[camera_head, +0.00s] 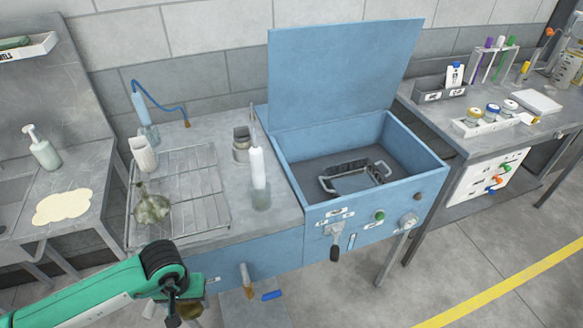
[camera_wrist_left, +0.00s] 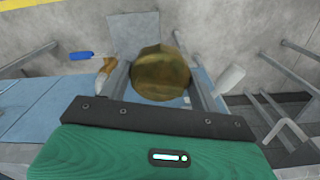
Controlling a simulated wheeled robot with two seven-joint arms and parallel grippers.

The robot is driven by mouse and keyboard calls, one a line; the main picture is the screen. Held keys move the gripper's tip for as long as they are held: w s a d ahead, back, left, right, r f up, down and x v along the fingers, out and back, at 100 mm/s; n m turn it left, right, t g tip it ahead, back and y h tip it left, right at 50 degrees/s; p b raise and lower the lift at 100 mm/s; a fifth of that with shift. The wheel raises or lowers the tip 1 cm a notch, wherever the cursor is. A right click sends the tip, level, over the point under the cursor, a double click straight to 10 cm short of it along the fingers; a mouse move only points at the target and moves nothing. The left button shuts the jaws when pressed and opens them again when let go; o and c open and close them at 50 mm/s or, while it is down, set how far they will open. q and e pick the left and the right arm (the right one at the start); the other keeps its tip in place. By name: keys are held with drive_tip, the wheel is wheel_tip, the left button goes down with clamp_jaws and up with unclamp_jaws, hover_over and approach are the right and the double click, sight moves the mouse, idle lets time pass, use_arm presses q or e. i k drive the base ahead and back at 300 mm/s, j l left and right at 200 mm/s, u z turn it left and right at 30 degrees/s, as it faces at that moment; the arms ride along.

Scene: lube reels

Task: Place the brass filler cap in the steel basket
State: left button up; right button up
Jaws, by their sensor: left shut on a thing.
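The brass filler cap (camera_wrist_left: 160,73) is a round, faceted, dull gold piece. It sits between the two fingers of my left gripper (camera_wrist_left: 160,88), which is shut on it. In the head view my left gripper (camera_head: 181,299) is low in the picture, in front of the blue cabinet, with the brass cap (camera_head: 190,310) partly hidden at its fingers. The steel basket (camera_head: 327,184) is a wire frame lying inside the open blue tank, well right of and beyond my gripper. My right gripper is not in view.
The blue tank (camera_head: 429,183) has its lid (camera_head: 345,70) raised at the back. Left of it, a bench carries a wire rack (camera_head: 195,200), a clear bottle (camera_head: 258,168) and a metal cup (camera_head: 241,150). A lever (camera_head: 336,250) sticks out from the tank's front.

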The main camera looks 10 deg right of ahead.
sight(353, 185)
drive_tip(key=i+l, duration=0.1)
drive_tip(key=l, duration=1.3)
drive_tip(key=i+l, duration=0.15)
drive_tip(key=l, duration=0.55)
